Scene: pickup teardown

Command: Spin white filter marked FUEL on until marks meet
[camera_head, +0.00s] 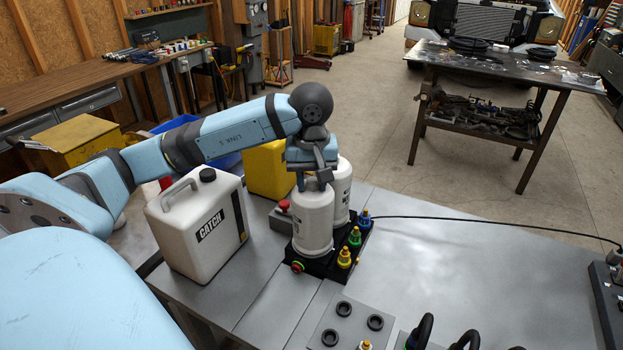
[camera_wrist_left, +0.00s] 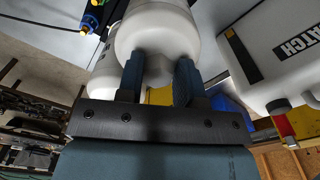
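A white filter (camera_head: 313,222) stands upright on a black base (camera_head: 325,265) on the grey table. A second white filter (camera_head: 343,188) stands close behind it with part of a dark label showing. I cannot read FUEL on either, and no alignment marks can be made out. My left gripper (camera_head: 312,182) comes down from above onto the front filter. In the left wrist view, its blue fingers (camera_wrist_left: 158,82) close around the narrow top knob of the white filter (camera_wrist_left: 158,35), one on each side, seemingly touching. My right gripper is not in view.
A white CATCH jug (camera_head: 197,235) stands left of the filters, with a yellow container (camera_head: 268,170) behind. Blue, green and yellow fittings (camera_head: 354,237) line the base's right side. A black cable runs right.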

